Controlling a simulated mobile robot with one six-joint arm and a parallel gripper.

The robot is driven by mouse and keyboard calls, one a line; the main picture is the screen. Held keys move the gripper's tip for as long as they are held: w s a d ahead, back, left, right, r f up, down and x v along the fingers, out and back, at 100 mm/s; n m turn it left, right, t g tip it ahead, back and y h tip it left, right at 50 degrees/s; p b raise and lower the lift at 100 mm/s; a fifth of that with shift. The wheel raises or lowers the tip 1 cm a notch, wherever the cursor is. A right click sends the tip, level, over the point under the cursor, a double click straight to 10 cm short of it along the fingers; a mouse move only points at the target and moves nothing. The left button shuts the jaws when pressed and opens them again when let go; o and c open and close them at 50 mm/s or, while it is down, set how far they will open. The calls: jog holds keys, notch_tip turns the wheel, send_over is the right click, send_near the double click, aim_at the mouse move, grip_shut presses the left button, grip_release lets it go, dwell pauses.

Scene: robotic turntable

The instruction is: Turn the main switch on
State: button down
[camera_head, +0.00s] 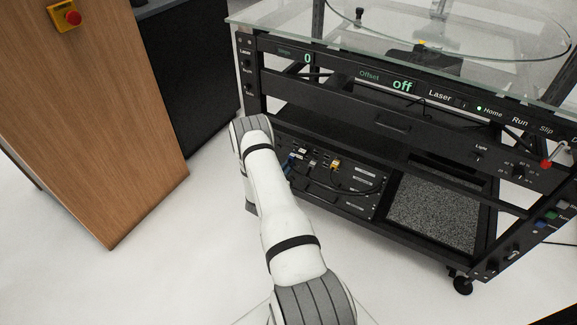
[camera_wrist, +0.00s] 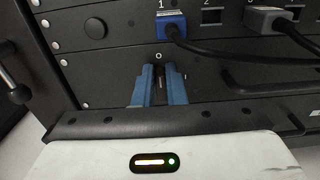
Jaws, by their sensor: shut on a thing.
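In the wrist view my gripper (camera_wrist: 160,72) reaches the black front panel with its two blue fingers. The fingers are close together and shut on a small dark part, the main switch (camera_wrist: 160,76), just below a white "O" mark. The fingers hide most of the switch, so its position cannot be told. In the head view my arm reaches the lower left of the turntable rack, and my gripper is hidden behind it.
The black rack (camera_head: 395,130) carries a glass top and lit displays. Above the fingers a blue plug (camera_wrist: 172,27) and a grey plug (camera_wrist: 268,20) sit in sockets, their cables running right. A wooden panel (camera_head: 110,120) with a red button stands left.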

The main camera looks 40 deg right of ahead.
jog(key=shift+w+a+r, duration=0.1)
jog(key=shift+w+a, duration=0.05)
jog(key=shift+a, duration=0.05)
jog(key=shift+s+d+f+m+b, duration=0.1)
jog(key=shift+s+f+m+b, duration=0.2)
jog(key=shift+m+b, duration=1.7)
jog(key=shift+s+d+f+m+p, duration=0.15)
jog(key=shift+f+m, duration=0.1)
jog(key=shift+m, duration=3.7)
jog(key=shift+s+a+f+m+b, duration=0.1)
jog(key=shift+s+f+m+b, duration=0.2)
jog(key=shift+m+b, duration=1.75)
jog(key=shift+m+p, duration=0.9)
jog(key=shift+m, duration=0.1)
jog(key=c, duration=1.5)
grip_release()
jog(key=shift+s+d+f, duration=0.1)
